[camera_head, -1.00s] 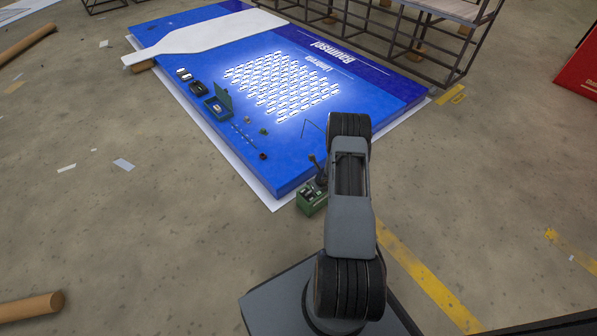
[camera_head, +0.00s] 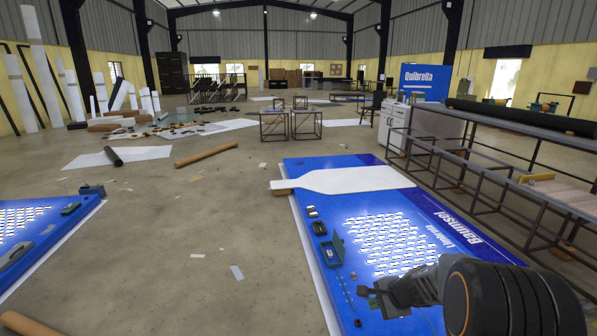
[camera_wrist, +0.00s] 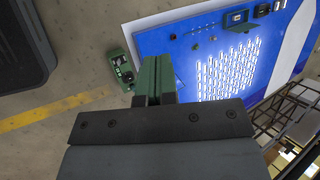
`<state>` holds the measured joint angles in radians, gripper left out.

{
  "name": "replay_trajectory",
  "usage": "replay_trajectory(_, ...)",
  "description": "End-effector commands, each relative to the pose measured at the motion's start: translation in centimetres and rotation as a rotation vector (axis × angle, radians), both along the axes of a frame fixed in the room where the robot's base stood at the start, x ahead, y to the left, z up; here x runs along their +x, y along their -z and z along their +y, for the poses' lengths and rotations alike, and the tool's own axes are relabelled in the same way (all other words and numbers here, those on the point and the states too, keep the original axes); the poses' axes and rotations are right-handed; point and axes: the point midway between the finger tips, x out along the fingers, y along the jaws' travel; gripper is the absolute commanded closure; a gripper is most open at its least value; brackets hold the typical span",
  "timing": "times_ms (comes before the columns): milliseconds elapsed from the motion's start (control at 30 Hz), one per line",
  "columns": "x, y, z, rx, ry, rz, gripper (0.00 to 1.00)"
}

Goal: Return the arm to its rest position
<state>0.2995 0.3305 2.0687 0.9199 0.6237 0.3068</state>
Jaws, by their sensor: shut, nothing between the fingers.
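My arm reaches in from the lower right of the head view, with a thick dark joint nearest the camera. My gripper (camera_head: 374,296) is at its far end, in front of the blue lightbox panel (camera_head: 308,176) in the picture. In the wrist view my gripper (camera_wrist: 155,62) has its two green fingers together with nothing between them. The same blue panel (camera_wrist: 160,39) with its glowing rows of LEDs lies beyond the fingertips.
A green tool case (camera_wrist: 121,70) stands on the floor beside the panel. An open teal box (camera_head: 332,251) lies on the panel. A metal rack (camera_head: 480,190) runs along the right. A second blue panel (camera_head: 75,210) lies at left, with bare floor (camera_head: 200,240) between.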

Motion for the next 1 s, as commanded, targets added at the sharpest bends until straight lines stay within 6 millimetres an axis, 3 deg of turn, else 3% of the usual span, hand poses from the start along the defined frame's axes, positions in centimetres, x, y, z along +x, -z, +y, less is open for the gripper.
replay_trajectory(33,-1.5,-5.8,1.6,-0.06,-0.124,-0.032,1.0)
replay_trajectory(100,-4.1,-10.6,3.4,-0.152,-0.301,-0.064,1.0)
replay_trajectory(200,-8.1,-16.7,5.3,-0.293,-0.544,-0.104,1.0)
replay_trajectory(300,-11.9,-21.3,6.2,-0.431,-0.753,-0.13,1.0)
replay_trajectory(400,-15.0,-24.6,6.4,-0.555,-0.921,-0.146,1.0)
replay_trajectory(500,-17.4,-27.0,6.2,-0.657,-1.043,-0.154,1.0)
replay_trajectory(633,-19.3,-28.6,5.8,-0.749,-1.144,-0.155,1.0)
replay_trajectory(1000,-20.4,-29.2,5.4,-0.808,-1.202,-0.151,1.0)
